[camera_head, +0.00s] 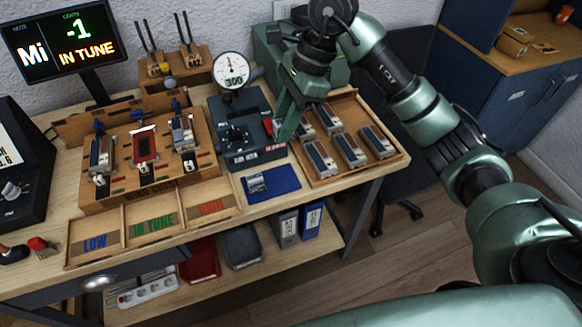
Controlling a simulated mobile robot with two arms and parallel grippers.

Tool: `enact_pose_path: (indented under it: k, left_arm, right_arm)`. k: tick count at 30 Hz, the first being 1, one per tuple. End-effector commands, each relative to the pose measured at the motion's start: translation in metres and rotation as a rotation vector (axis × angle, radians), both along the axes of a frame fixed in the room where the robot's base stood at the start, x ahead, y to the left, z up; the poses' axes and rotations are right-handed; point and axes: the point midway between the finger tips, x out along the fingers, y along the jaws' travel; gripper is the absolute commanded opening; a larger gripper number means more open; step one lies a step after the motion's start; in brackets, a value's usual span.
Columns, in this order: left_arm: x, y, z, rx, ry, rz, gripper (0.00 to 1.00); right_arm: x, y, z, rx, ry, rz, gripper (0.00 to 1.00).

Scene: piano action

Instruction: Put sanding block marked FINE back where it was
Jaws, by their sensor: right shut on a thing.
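My right gripper (287,122) points down at the near left edge of a wooden tray (396,163), beside a dark machine (238,128). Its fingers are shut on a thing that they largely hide. A small red piece (267,127) shows just left of the fingers; I cannot tell whether it is the held thing. No marking FINE can be read, so I cannot tell which object is the sanding block. My left gripper is not in view.
A blue mat (287,178) with a small blue-and-white item (256,184) lies in front of the machine. A wooden rack (110,195) and compartments marked LOW, IN TUNE and a red word (150,222) stand left. A round dial (231,70) rises behind the machine.

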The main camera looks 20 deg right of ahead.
Motion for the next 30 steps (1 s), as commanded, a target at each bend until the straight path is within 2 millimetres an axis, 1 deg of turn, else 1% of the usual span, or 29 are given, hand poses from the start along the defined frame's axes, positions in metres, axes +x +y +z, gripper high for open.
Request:
enact_pose_path:
  k: [1,6,10,12,19,25,27,30]
  left_arm:
    - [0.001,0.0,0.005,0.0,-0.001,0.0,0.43]
    - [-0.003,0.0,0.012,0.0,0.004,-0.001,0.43]
    - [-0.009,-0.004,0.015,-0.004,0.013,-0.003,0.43]
    - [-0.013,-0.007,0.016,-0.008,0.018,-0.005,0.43]
    - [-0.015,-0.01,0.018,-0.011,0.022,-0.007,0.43]
    - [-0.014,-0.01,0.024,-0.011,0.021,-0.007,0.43]
    - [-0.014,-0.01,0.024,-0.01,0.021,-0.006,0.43]
    - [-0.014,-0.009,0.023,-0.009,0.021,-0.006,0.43]
  right_arm:
    - [-0.001,0.0,-0.014,0.002,0.007,0.0,0.0]
    - [-0.002,0.0,-0.059,0.001,0.006,-0.001,0.0]
    - [-0.001,0.0,-0.086,0.001,0.004,-0.001,0.0]
    - [-0.001,0.0,-0.094,0.002,0.001,-0.001,0.0]
    - [0.0,0.0,-0.111,0.002,0.0,0.0,0.0]
    - [-0.001,0.0,-0.141,0.002,0.002,0.0,0.0]
    - [0.0,0.0,-0.145,0.001,-0.001,0.001,0.0]
    - [0.0,0.0,-0.146,0.0,-0.004,0.001,0.0]
